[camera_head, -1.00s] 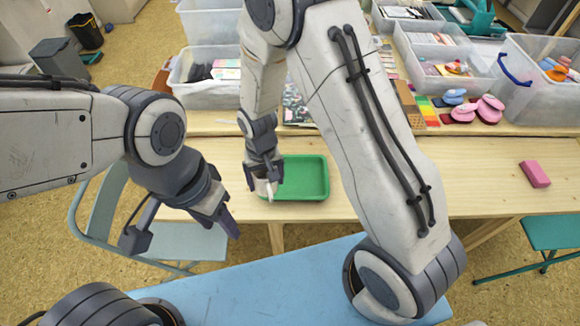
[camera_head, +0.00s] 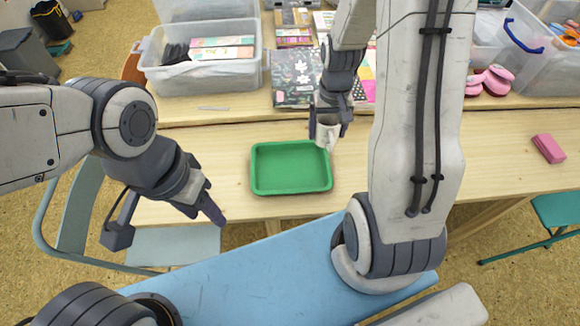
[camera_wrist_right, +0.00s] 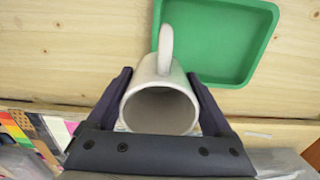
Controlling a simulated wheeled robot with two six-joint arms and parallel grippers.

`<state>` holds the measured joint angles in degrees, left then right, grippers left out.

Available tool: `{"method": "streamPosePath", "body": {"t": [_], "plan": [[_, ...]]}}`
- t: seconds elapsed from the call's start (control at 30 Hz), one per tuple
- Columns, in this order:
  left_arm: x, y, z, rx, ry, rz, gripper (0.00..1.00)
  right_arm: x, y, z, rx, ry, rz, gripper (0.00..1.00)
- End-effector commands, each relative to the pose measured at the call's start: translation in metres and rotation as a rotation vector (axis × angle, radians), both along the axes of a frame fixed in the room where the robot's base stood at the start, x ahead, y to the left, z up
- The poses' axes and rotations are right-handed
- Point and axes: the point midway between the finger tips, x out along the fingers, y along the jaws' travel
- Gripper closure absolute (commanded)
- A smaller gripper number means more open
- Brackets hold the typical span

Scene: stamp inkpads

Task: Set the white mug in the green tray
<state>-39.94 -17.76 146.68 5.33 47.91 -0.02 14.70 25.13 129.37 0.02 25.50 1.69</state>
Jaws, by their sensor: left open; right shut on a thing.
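The green tray (camera_head: 291,190) lies empty on the wooden table; its corner also shows in the right wrist view (camera_wrist_right: 215,40). My right gripper (camera_head: 330,118) is shut on the white mug (camera_head: 328,134), at the tray's upper right corner. In the right wrist view the white mug (camera_wrist_right: 160,108) sits between the two fingers, with its open mouth toward the camera and its handle pointing to the top. I cannot tell how high the mug is above the table. My left gripper (camera_head: 204,212) is open and empty, left of the tray at the table's front edge.
A patterned book (camera_head: 295,84) lies behind the mug, beside a clear bin (camera_head: 205,75). A pink block (camera_head: 548,148) lies at the right of the table. The table left of the tray is clear.

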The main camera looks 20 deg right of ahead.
Motion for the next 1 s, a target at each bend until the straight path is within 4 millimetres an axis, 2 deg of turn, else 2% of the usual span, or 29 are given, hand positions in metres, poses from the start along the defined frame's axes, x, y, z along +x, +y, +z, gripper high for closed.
{"method": "streamPosePath", "body": {"t": [0.03, 0.2, 0.4, 0.57, 0.8, 1.0], "plan": [[0.0, 0.0, 0.002, 0.0, 0.0, 0.0, 0.5, 0.0, 0.014, -0.007, 0.001, 0.005, 0.01, 0.9], [0.0, 0.0, 0.003, 0.0, 0.0, 0.0, 0.5, 0.001, 0.055, -0.03, 0.0, 0.005, 0.012, 0.9], [0.0, 0.0, 0.005, 0.0, 0.0, 0.0, 0.5, 0.003, 0.091, -0.052, 0.0, 0.003, 0.01, 0.9], [0.0, 0.0, 0.005, 0.0, 0.0, 0.0, 0.5, 0.003, 0.1, -0.059, 0.0, 0.001, 0.005, 0.9], [0.0, 0.0, 0.005, 0.0, 0.0, 0.0, 0.5, 0.003, 0.1, -0.092, 0.0, 0.003, 0.004, 0.9], [0.0, 0.0, 0.005, 0.0, 0.0, 0.0, 0.5, 0.004, 0.1, -0.098, 0.0, -0.002, 0.004, 0.9]]}}
